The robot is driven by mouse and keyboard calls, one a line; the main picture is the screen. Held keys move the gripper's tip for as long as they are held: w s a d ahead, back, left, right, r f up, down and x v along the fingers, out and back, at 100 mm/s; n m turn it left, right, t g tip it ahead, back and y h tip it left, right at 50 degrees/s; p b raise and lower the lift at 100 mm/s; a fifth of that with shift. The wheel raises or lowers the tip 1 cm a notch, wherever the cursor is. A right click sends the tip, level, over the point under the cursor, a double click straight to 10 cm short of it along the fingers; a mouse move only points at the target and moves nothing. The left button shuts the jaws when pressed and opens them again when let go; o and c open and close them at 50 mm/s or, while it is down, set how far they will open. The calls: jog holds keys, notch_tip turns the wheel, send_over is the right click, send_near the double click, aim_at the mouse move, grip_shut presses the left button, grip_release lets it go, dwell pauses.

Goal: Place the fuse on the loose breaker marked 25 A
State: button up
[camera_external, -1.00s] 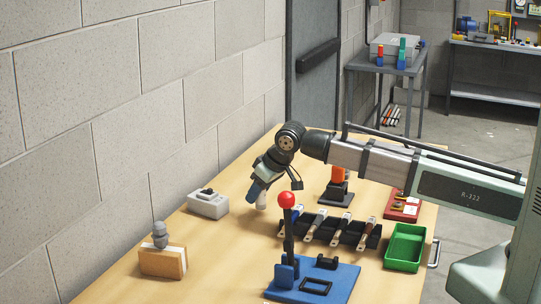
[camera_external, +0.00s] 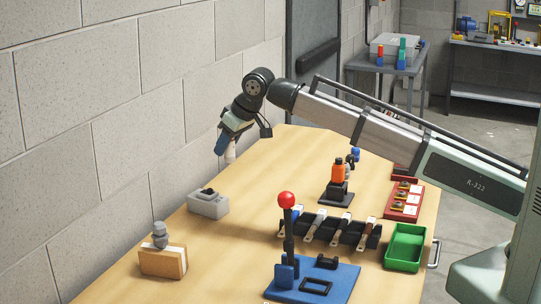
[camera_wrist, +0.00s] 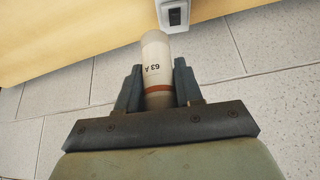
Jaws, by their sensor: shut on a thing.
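My gripper (camera_external: 226,143) is shut on a pale cylindrical fuse (camera_external: 230,154) and holds it high above the table's far left part, close to the wall. In the wrist view, the fuse (camera_wrist: 157,62) sits between the two fingers of my gripper (camera_wrist: 158,84). It has a brownish-red band and the marking "63 A", upside down. A light grey box with a black switch (camera_external: 208,204), possibly a breaker, stands on the table below my gripper. Part of it shows at the wrist view's top edge (camera_wrist: 173,15). No 25 A marking is readable.
A red tray (camera_external: 390,211) with small pieces lies at the right, behind a green bin (camera_external: 404,247). A black rack (camera_external: 350,236) holds several tools. An orange-and-black device (camera_external: 338,178), a red-knobbed lever (camera_external: 286,201) and a wooden block (camera_external: 161,262) also stand on the table.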

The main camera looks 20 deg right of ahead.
notch_tip(320, 180, up, 3)
jog(key=n, duration=0.2)
send_over(204, 187)
jog(key=shift+n+g+y, duration=0.7)
jog(key=shift+n, duration=0.2)
jog(key=shift+s+f, duration=0.15)
jog(key=shift+f, duration=5.1)
jog(key=shift+f, duration=0.1)
jog(key=o, duration=1.1)
jog(key=v, duration=1.2)
jog(key=shift+a, duration=0.1)
